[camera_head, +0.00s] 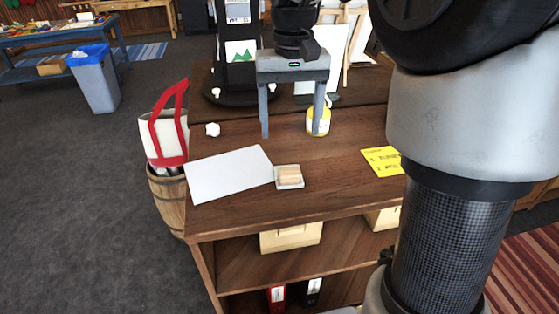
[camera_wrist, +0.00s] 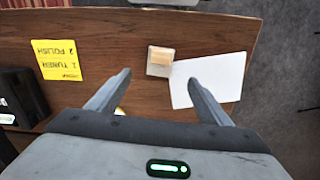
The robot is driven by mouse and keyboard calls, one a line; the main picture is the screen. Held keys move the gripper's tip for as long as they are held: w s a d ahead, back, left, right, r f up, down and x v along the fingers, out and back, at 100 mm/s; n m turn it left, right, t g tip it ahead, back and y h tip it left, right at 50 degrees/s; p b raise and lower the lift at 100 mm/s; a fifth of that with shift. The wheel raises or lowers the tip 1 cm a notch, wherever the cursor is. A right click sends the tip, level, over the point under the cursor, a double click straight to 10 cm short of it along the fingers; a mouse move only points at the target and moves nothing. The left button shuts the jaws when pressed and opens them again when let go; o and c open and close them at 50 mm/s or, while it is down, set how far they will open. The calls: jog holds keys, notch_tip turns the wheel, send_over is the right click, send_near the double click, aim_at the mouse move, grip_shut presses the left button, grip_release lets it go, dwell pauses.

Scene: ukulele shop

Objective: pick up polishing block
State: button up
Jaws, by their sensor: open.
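The polishing block appears to be the small tan block (camera_head: 289,174) on a pale square dish (camera_head: 290,186) near the front of the wooden counter (camera_head: 330,196). In the wrist view the tan block (camera_wrist: 162,54) sits on the dish (camera_wrist: 158,70) beyond my fingertips, between their lines. My gripper (camera_head: 292,133) is open and empty, pointing down above the counter, behind the block in the head view. It also shows in the wrist view (camera_wrist: 158,76), with both fingers apart and nothing between them.
A white sheet (camera_head: 230,173) lies left of the dish. A yellow note (camera_head: 382,161) lies to the right. A yellow-labelled container (camera_head: 318,122) stands by my right finger. A crumpled white piece (camera_head: 212,130) lies back left. A barrel with a bag (camera_head: 168,190) stands left of the counter.

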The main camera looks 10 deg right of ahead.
aim_at(289, 168)
notch_tip(289, 168, down, 12)
jog(key=shift+s+f+b, duration=0.15)
jog(key=shift+f+b, duration=0.1)
jog(key=shift+b, duration=0.2)
jog(key=shift+c, duration=0.5)
jog(key=c, duration=1)
